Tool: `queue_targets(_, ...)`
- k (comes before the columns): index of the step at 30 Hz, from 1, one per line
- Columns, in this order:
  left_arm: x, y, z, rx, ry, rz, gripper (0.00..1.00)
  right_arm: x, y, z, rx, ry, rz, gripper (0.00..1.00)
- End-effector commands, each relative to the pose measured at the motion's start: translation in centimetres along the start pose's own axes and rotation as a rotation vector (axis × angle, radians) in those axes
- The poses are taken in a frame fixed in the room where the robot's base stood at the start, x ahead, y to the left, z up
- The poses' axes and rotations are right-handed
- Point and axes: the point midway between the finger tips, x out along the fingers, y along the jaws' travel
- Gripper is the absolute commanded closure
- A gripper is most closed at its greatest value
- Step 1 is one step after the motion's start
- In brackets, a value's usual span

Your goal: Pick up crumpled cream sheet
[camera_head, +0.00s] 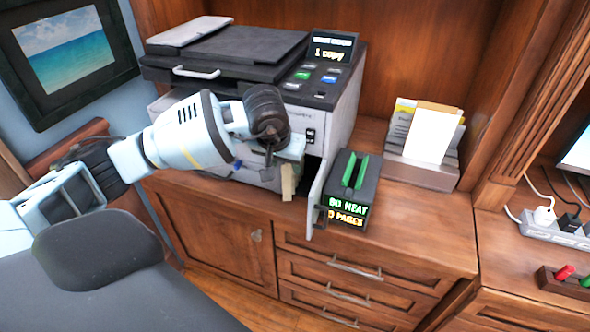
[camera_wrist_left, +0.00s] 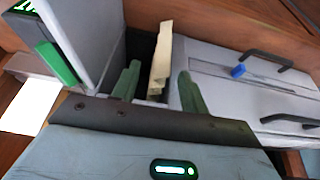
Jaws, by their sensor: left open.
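The crumpled cream sheet (camera_head: 288,183) is a narrow, upright strip at the front opening of the printer (camera_head: 335,125). In the left wrist view the sheet (camera_wrist_left: 161,58) stands in a dark gap beside the printer's grey panels, and its lower end lies between my two green fingers. My left gripper (camera_head: 279,160) is open at the printer front, just above and beside the sheet. In the left wrist view my left gripper (camera_wrist_left: 158,88) has a finger on each side of the sheet, with gaps showing. My right gripper is not in view.
An open grey printer door (camera_head: 317,196) stands out just right of the sheet. Beside it is a black box with green slots and a lit display (camera_head: 348,192). A paper holder (camera_head: 420,170) stands farther right. The wooden cabinet top (camera_head: 420,225) has free room in front.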

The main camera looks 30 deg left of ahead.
Motion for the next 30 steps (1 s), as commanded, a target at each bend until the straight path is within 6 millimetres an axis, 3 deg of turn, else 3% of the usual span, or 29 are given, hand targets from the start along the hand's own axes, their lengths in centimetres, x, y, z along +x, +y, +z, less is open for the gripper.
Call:
queue_targets(12, 4.6, -0.3, 0.0, -0.001, -0.001, 0.001, 0.56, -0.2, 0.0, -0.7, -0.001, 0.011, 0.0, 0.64)
queue_targets(21, 5.1, -0.3, 0.0, 0.0, 0.001, 0.001, 0.56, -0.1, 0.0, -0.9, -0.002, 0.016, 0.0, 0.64)
queue_targets(30, 5.1, -0.3, -0.1, 0.0, 0.001, 0.001, 0.92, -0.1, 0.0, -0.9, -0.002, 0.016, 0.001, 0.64)
